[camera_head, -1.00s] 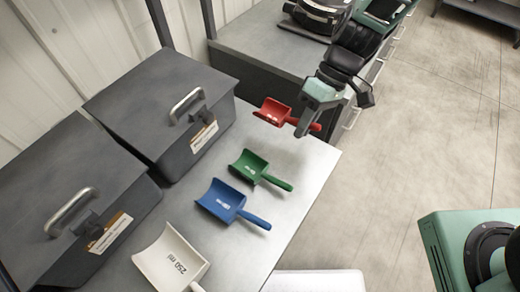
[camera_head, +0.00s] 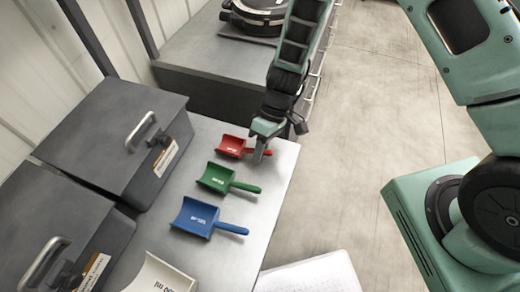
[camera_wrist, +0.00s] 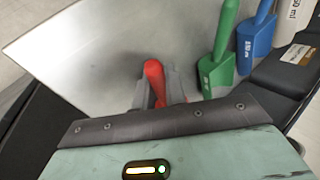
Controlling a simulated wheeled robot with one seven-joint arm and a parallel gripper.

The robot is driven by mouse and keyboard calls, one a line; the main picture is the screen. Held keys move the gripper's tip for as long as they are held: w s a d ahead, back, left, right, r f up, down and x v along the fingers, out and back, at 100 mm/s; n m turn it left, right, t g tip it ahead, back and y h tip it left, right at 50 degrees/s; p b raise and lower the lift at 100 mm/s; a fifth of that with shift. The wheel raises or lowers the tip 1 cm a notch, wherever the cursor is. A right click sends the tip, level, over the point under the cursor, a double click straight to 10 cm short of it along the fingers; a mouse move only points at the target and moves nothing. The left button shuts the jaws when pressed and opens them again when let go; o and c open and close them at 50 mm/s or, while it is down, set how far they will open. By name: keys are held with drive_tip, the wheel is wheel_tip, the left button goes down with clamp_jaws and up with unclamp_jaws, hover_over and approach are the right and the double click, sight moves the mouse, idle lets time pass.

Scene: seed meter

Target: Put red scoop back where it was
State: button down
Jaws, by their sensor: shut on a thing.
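The red scoop (camera_head: 231,146) is at the far end of a row of scoops on the grey table (camera_head: 262,195), past the green scoop (camera_head: 216,178). My gripper (camera_head: 263,152) is shut on the red scoop's handle. In the wrist view the red handle (camera_wrist: 154,75) stands between my fingers (camera_wrist: 158,95), and the scoop's bowl is mostly hidden behind my gripper. The scoop looks at or very close to the tabletop; I cannot tell whether it touches.
A blue scoop (camera_head: 196,218) and a white scoop (camera_head: 158,276) lie nearer along the row. Two dark lidded bins (camera_head: 104,130) with handles stand to the left. A grey cabinet (camera_head: 205,62) carrying a round black device stands beyond the table.

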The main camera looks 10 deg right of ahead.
drive_tip(key=shift+f, duration=0.2)
drive_tip(key=c, duration=1.7)
unclamp_jaws()
drive_tip(key=shift+r, duration=0.1)
